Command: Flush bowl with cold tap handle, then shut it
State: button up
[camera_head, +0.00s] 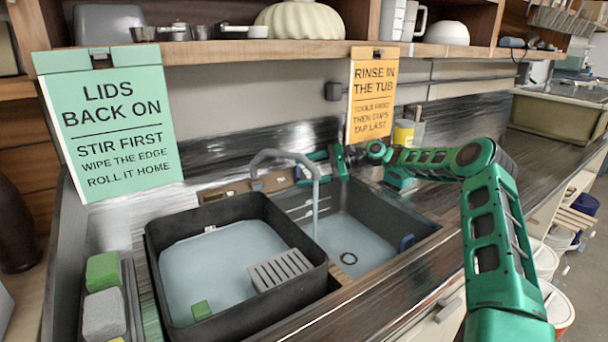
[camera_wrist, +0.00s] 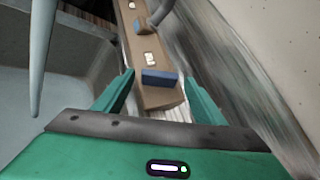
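The tap's grey spout (camera_head: 285,155) arches over the right basin (camera_head: 375,225), and a pale stream (camera_head: 316,205) runs from it into water there. A ring lies at the basin's bottom. In the wrist view, a blue handle (camera_wrist: 160,78) sits on the brown tap deck (camera_wrist: 155,97), between the tips of my gripper (camera_wrist: 157,82). My gripper is open, its fingers on either side of the handle; I cannot tell whether they touch it. In the head view, my gripper (camera_head: 325,165) is behind the spout and partly hides the deck.
A black tub (camera_head: 165,285) with water, a grey slotted block (camera_head: 280,270) and a green block (camera_head: 201,310) stands left of the basin. A green sponge (camera_head: 103,271) lies farther left. Signs hang from the shelf (camera_head: 230,50); a yellow container (camera_head: 403,133) stands behind my arm.

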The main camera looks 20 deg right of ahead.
jog(key=v, duration=0.7)
jog(key=shift+d, duration=0.25)
